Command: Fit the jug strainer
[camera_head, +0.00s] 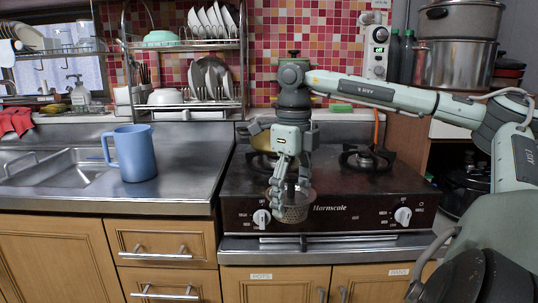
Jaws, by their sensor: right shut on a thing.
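A blue jug (139,156) stands upright on the steel counter, left of the stove, with its handle to the left. My right gripper (289,185) points down over the front of the stove, well to the right of the jug. It is shut on a small mesh strainer (292,212), which hangs below the fingers in front of the stove's front panel. The fingers hide part of the strainer's upper side. The inside of the jug is not visible. My left gripper is not in view.
The sink (65,168) lies left of the jug. A black stove (345,200) with burners stands on the right, with a pan partly behind my right gripper. A dish rack (190,107) with plates and bowls stands behind. The counter between jug and stove is clear.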

